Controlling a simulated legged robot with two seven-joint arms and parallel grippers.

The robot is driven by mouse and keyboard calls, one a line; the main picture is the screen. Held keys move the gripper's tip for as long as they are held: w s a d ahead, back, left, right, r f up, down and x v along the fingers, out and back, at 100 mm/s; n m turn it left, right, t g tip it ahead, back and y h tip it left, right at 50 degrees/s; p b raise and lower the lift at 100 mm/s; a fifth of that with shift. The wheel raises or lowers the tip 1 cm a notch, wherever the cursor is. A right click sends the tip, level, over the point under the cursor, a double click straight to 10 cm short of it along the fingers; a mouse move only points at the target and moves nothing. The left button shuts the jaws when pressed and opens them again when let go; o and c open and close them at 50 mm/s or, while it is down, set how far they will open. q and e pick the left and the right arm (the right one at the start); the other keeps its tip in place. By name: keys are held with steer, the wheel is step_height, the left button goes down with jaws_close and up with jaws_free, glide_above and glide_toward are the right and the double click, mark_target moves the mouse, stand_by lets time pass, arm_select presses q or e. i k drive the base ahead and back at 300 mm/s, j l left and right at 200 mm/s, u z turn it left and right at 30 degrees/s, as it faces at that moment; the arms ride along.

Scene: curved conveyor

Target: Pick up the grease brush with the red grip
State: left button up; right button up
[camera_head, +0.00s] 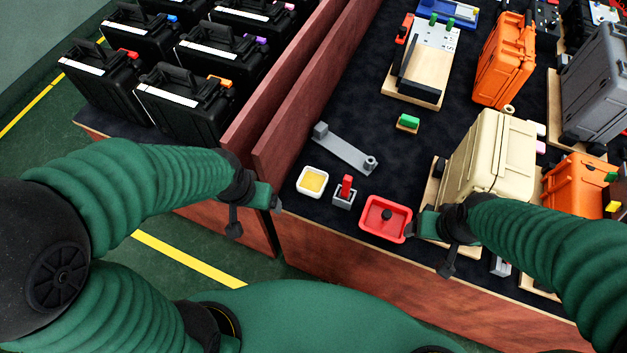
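The red grip (347,184) of what looks like the grease brush stands upright in a small grey holder (343,200) near the table's front edge. The brush end is hidden in the holder. My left gripper (256,218) is to the left of it, past the wooden side wall's end, with its fingers spread and nothing between them. My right gripper (427,250) is to the right of it, over the front edge beside the red tray, also with its fingers spread and empty.
A white dish with yellow content (312,182) is left of the holder, and a red tray (372,224) is right of it. A grey bracket (345,150) lies behind. A beige case (490,155) stands to the right. Wooden walls (285,110) border the left side.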

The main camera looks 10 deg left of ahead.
mark_target(344, 193)
steer(key=k+j, duration=0.1)
steer(key=j, duration=0.35)
steer(key=k+j, duration=0.1)
steer(key=j, duration=0.3)
steer(key=k+j, duration=0.1)
steer(key=j, duration=0.35)
steer(key=k+j, duration=0.1)
steer(key=j, duration=0.35)
